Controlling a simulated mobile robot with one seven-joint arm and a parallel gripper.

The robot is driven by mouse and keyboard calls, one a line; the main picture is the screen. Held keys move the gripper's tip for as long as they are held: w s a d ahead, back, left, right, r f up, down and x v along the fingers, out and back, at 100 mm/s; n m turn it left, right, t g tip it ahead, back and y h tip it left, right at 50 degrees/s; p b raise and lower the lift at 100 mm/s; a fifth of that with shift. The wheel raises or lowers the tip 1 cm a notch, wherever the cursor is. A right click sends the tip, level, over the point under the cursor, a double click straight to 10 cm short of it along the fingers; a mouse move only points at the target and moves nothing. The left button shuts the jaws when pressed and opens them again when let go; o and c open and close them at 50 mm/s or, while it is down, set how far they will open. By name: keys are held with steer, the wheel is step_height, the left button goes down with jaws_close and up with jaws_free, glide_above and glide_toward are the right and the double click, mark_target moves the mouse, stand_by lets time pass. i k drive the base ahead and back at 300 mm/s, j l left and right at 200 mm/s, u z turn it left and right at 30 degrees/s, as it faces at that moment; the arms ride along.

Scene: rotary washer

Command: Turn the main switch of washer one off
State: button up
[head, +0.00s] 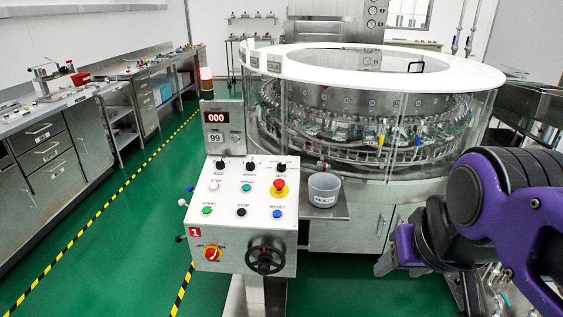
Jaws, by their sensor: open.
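The washer's control panel (240,200) stands in the middle of the head view and bears a red label (195,232) with the number 1.
A black handwheel (265,255) is right of the switch, and a red emergency stop (279,187) is above. A grey reject cup (324,188) stands on a shelf beside the panel. The round washer (370,130) is behind. Green floor lies open at left, before the benches (60,140).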

mark_target(211, 255)
steer(key=u, duration=1.1)
steer(key=i+j+z, duration=0.1)
steer(key=i+j, duration=0.1)
steer(key=j, duration=0.05)
